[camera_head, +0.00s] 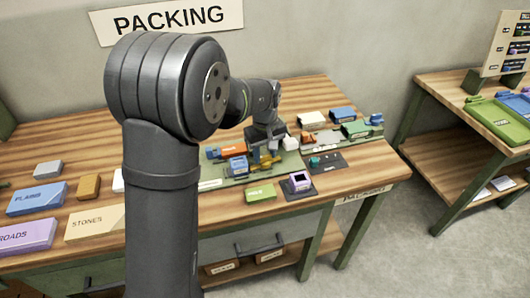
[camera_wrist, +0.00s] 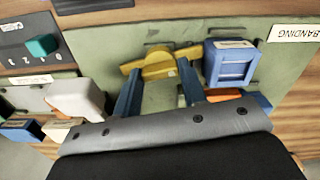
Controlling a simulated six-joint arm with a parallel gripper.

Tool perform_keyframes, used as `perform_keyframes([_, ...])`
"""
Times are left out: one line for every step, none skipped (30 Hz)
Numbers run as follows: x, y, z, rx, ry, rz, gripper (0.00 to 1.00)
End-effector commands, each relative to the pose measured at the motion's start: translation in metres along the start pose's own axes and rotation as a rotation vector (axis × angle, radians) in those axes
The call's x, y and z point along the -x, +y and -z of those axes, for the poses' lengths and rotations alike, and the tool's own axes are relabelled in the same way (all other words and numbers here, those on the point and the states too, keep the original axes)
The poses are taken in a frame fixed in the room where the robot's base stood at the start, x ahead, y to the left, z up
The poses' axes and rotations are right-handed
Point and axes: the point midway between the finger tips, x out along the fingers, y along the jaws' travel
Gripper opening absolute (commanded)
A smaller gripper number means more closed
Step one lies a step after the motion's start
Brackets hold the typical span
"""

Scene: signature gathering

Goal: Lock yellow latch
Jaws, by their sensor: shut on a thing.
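The yellow latch (camera_wrist: 158,66) is a rounded yellow knob with a bar sticking out to both sides, on a green board (camera_wrist: 205,25). In the wrist view my gripper (camera_wrist: 159,74) has one dark blue finger on each side of the knob, shut on it. The latch (camera_head: 264,160) also shows in the head view, small and low under my gripper (camera_head: 262,146). The bar lies roughly across the line of the fingers, tilted a little. The fingers hide part of the knob's sides.
A blue box (camera_wrist: 229,64) stands close right of the latch, with an orange thing (camera_wrist: 262,101) beside it. A white block (camera_wrist: 75,98) is on the left. A dark panel with a teal knob (camera_wrist: 42,45) lies farther left. A green label block (camera_head: 260,192) sits in front on the table.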

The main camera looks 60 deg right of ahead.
Motion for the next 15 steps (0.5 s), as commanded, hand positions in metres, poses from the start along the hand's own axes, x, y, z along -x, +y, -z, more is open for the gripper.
perform_keyframes([0.0005, 0.0, 0.0001, -0.03, 0.0, 0.0, 0.15])
perform_keyframes([0.0005, 0.0, 0.0002, -0.053, 0.0, 0.0, 0.15])
perform_keyframes([0.0005, 0.0, 0.0002, -0.083, 0.0, 0.0, 0.15])
perform_keyframes([0.0006, 0.0, 0.0002, -0.106, 0.0, 0.0, 0.15])
perform_keyframes([0.0006, 0.0, 0.0002, -0.126, 0.001, 0.0, 0.15])
perform_keyframes([0.0006, 0.0, 0.0002, -0.15, 0.001, 0.0, 0.15])
perform_keyframes([0.0006, 0.0, 0.0002, -0.167, 0.001, 0.0, 0.15])
perform_keyframes([0.0006, 0.0, 0.0002, -0.179, 0.001, 0.0, 0.15])
perform_keyframes([0.0007, 0.0, 0.0002, -0.194, 0.001, 0.0, 0.15])
perform_keyframes([0.0007, 0.0, 0.0002, -0.2, 0.001, 0.0, 0.15])
perform_keyframes([0.0007, 0.0001, 0.0002, -0.205, 0.001, 0.0, 0.15])
perform_keyframes([0.0008, 0.0001, 0.0002, -0.208, 0.001, 0.0, 0.15])
perform_keyframes([0.0008, 0.0001, 0.0002, -0.209, 0.001, 0.0, 0.15])
perform_keyframes([0.0008, 0.0001, 0.0003, -0.21, 0.001, 0.0, 0.15])
perform_keyframes([0.0008, 0.0001, 0.0003, -0.209, 0.001, 0.0, 0.15])
